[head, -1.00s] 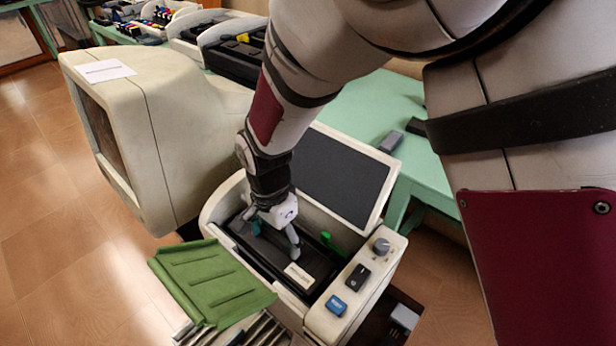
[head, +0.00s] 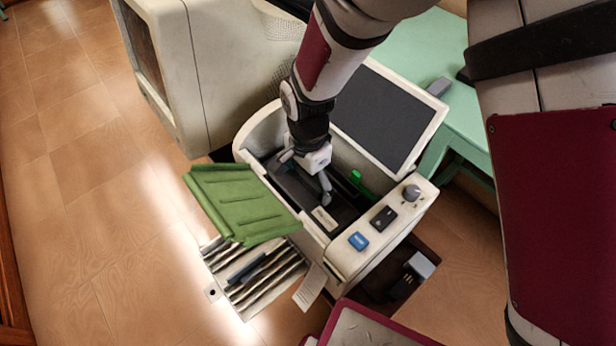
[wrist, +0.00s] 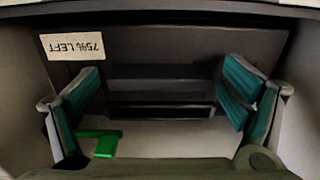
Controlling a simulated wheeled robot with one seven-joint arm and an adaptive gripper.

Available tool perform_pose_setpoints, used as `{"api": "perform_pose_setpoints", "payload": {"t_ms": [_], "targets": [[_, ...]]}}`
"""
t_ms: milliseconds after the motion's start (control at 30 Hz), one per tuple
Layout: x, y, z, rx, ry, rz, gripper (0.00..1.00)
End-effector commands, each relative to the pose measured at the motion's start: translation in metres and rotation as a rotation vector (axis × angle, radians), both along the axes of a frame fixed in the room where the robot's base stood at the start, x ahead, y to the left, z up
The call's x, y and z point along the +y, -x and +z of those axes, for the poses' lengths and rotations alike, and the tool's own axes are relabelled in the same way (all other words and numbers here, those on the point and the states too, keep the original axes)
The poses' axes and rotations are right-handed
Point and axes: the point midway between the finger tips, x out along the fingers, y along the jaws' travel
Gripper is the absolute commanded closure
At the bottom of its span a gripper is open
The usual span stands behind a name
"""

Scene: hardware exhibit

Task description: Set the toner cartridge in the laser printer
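The toner cartridge (head: 295,185) is a long dark block lying in the open bay of the laser printer (head: 338,256). Its pale label (head: 325,219) reads "75% LEFT" in the wrist view, upside down. There the cartridge (wrist: 160,50) shows a raised dark bar across its middle. My gripper (head: 306,176) is down in the bay above the cartridge. In the wrist view my gripper (wrist: 162,105) has its teal-padded fingers spread wide, with clear gaps to the bar between them. How deeply the cartridge sits is hidden.
The printer's grey-panelled lid (head: 385,115) stands open behind the bay. A green lever (head: 356,177) is at the bay's back edge. A green flap (head: 240,203) hangs at the front left. A beige monitor (head: 220,70) stands close on the left. Blue button (head: 358,241) and knob (head: 411,193) are on the right.

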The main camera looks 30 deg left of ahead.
Motion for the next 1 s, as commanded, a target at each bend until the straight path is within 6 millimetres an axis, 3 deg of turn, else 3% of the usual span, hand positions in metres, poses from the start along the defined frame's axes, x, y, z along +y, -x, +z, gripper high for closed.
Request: {"api": "perform_pose_setpoints", "payload": {"t_ms": [267,433,800,1000], "targets": [[0.0,0.0,0.0,0.0,0.0,0.0,0.05],[0.001,0.0,0.012,-0.002,-0.002,0.0,0.05],[0.001,0.0,0.086,-0.002,-0.003,0.0,0.05],[0.0,0.0,0.115,-0.001,-0.002,0.0,0.05]]}}
